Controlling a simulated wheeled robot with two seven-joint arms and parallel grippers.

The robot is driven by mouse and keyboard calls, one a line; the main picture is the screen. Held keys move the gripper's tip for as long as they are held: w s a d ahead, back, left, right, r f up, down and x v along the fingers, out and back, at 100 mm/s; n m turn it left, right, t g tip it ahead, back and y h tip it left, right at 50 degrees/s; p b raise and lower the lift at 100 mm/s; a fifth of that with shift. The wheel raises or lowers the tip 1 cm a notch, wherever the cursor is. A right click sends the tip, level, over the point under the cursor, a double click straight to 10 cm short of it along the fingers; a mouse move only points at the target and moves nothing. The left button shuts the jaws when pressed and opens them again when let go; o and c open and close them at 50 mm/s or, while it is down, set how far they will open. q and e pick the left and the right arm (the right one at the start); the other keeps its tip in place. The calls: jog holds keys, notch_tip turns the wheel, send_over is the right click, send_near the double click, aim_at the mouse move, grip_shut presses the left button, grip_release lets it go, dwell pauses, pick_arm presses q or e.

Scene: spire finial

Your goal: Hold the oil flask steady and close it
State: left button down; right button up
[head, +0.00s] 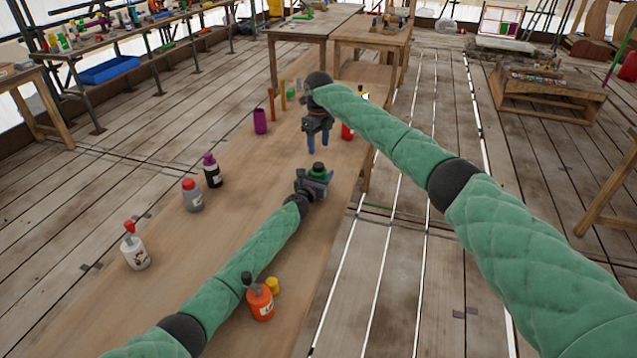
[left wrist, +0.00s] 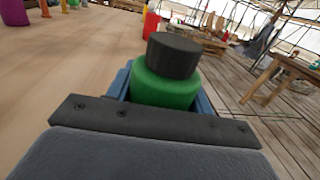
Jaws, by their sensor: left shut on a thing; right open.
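The green flask (head: 317,176) stands near the right edge of the long wooden table, with a black cap (head: 318,166) on top. My left gripper (head: 316,184) is shut on the flask. In the left wrist view the green flask (left wrist: 165,87) sits between the blue fingers, and the black cap (left wrist: 173,55) rests on it; I cannot tell whether it is tight. My right gripper (head: 318,143) is open and empty, fingers pointing down, beyond the flask and apart from it. The lower part of the flask is hidden by my left gripper.
An orange bottle (head: 260,304) stands beside my left forearm. White (head: 135,252), grey (head: 192,198) and dark (head: 212,174) bottles stand to the left. A purple cup (head: 260,121) and a red object (head: 347,131) stand farther back. The table's middle is mostly clear.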

aim_at(319, 165)
jog(key=shift+f, duration=0.15)
jog(key=shift+f, duration=3.9)
jog(key=c, duration=1)
jog(key=shift+m, duration=0.8)
jog(key=o, duration=1.2)
jog(key=shift+c, duration=0.2)
jog(key=shift+r, duration=0.1)
